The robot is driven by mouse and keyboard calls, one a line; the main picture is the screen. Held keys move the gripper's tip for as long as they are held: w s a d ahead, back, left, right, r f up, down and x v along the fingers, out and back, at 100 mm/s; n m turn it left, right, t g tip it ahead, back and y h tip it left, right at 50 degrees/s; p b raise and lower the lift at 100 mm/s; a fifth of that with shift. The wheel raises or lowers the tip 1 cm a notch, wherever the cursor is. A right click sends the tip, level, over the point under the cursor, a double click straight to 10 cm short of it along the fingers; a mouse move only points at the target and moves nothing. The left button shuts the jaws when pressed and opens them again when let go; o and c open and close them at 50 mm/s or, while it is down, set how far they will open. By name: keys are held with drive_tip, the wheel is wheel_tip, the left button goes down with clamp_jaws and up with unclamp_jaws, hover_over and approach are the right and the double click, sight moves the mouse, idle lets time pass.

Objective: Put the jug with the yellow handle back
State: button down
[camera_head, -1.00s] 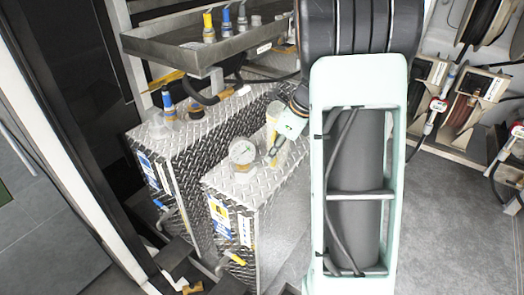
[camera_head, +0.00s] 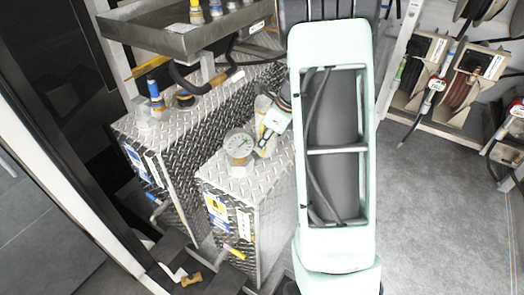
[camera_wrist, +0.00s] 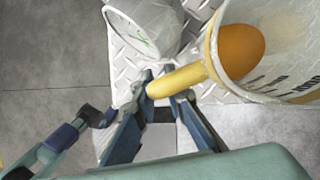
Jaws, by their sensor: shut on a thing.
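The translucent jug with the yellow handle (camera_wrist: 255,45) is at the right of the wrist view, with an orange oval showing within its outline. My gripper (camera_wrist: 165,88) is shut on the jug's yellow handle (camera_wrist: 182,79). I cannot tell whether the jug touches the tank top.
A grey metal tray (camera_head: 165,40) holding several coloured-cap containers stands above the rear tank (camera_head: 170,150). A blue-topped fitting (camera_head: 155,95) and a dark hose (camera_head: 195,85) are on the rear tank. Hose reels (camera_head: 420,65) line the right. The grey floor (camera_head: 440,220) there is clear.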

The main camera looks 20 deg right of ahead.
sight(262, 154)
drive_tip(key=shift+w+f, duration=0.1)
drive_tip(key=shift+f, duration=1.7)
drive_tip(key=c, duration=2)
unclamp_jaws()
drive_tip(key=shift+r, duration=0.2)
drive_tip(key=v, duration=1.2)
drive_tip(key=shift+a, duration=0.1)
